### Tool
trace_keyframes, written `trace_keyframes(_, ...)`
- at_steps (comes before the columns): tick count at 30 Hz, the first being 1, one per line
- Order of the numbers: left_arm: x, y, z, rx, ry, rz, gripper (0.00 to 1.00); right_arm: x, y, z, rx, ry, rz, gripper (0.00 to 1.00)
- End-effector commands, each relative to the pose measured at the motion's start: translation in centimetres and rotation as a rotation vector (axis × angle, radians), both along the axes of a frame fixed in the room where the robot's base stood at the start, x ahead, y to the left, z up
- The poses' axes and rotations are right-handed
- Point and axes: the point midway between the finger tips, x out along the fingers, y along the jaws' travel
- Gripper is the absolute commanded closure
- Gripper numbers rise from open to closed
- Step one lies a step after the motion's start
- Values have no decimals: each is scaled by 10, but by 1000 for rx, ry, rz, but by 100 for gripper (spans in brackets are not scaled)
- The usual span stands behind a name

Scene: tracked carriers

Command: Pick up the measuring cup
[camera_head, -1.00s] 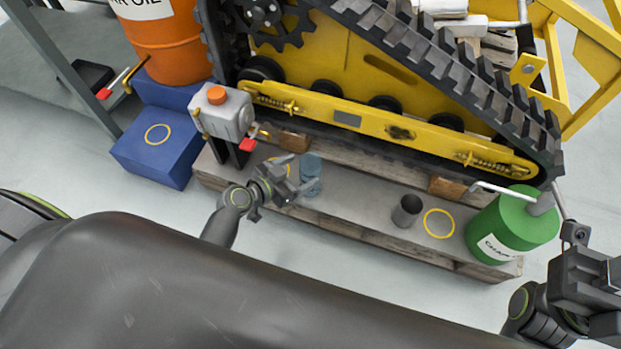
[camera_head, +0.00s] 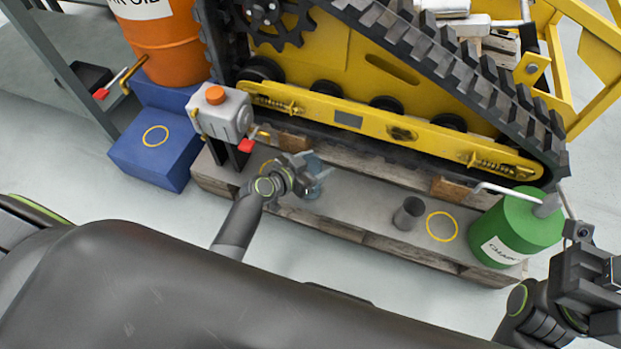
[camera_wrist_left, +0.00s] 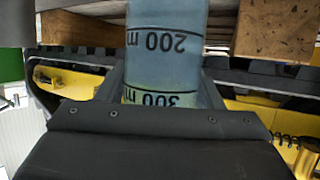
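The measuring cup (camera_head: 312,190) is a translucent blue cylinder at the left part of the wooden pallet, partly hidden by my left gripper (camera_head: 315,168). In the left wrist view the cup (camera_wrist_left: 165,50) stands between my two fingers (camera_wrist_left: 163,85), with its 200 and 300 ml marks upside down in the picture. One finger lies along each side of the cup with no clear gap. Whether they press on it cannot be told. My right gripper (camera_head: 580,255) is at the right edge, away from the cup, its opening unclear.
The pallet (camera_head: 350,206) also carries a dark grey cup (camera_head: 408,214), a yellow ring mark (camera_head: 442,227) and a green can (camera_head: 515,228). The yellow tracked carrier (camera_head: 400,132) rises behind.

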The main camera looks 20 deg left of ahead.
Motion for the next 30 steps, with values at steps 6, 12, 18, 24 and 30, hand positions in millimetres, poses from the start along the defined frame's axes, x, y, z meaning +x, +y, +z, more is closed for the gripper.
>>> trace_keyframes(6, 0, 0, 0, 0, 0, 0, 68, 0, 0, -1, -3, 5, 1, 64)
trace_keyframes(12, 0, 0, 0, 0, 0, 0, 83, 0, 0, -2, -4, 11, 0, 64)
trace_keyframes(18, 0, 0, 5, 0, -1, 0, 83, 0, 0, 1, -3, 12, 1, 64)
trace_keyframes(24, 0, 0, 35, 0, -3, 1, 83, -1, -2, 19, -9, 21, 21, 64)
trace_keyframes(30, 0, 0, 72, 0, -3, 1, 83, -3, -3, 35, -43, 57, 48, 64)
